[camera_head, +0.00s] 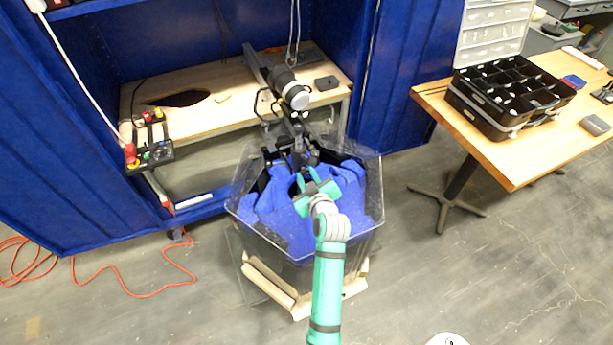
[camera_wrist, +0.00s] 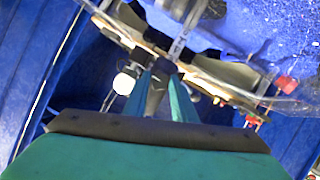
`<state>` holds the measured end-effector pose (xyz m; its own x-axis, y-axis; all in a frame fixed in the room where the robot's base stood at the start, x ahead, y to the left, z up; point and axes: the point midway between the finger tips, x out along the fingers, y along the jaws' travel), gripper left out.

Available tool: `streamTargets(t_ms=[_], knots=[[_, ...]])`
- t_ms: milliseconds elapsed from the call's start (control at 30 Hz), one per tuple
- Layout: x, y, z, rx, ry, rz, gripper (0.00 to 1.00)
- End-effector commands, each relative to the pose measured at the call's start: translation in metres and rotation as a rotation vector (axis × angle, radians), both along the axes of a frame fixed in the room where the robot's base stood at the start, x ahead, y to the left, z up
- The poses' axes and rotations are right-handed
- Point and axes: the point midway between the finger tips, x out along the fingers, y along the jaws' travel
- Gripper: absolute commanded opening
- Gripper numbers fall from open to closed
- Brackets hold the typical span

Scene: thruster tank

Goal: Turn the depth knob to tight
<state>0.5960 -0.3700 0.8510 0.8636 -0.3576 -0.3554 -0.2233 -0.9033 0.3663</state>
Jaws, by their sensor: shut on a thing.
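The clear-walled tank (camera_head: 372,232) with blue contents stands on a pale wooden base in front of the bench. A black thruster mount (camera_head: 297,128) reaches down from the bench over the tank. My gripper (camera_head: 306,174) is over the tank at the lower end of this mount. In the wrist view, the green fingers of my gripper (camera_wrist: 159,73) close in on a small dark knob (camera_wrist: 157,66), which seems to be the depth knob. The fingertips hide part of it, and no mark showing its setting can be read. In the head view the knob is hidden or too small to tell.
A wooden bench (camera_head: 225,112) stands behind the tank inside blue curtains. A control box with a red button (camera_head: 131,153) is at its left corner. A table with a black organizer (camera_head: 510,95) is at right. An orange cable (camera_head: 130,294) lies on the left floor.

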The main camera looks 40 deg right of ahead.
Motion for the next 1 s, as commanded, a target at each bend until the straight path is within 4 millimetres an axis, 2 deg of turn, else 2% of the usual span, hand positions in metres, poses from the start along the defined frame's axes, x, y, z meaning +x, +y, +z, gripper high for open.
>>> streamTargets(t_ms=[1000], knots=[[-0.0021,-0.0087,-0.0008,0.939,-0.233,-0.003,0.02]])
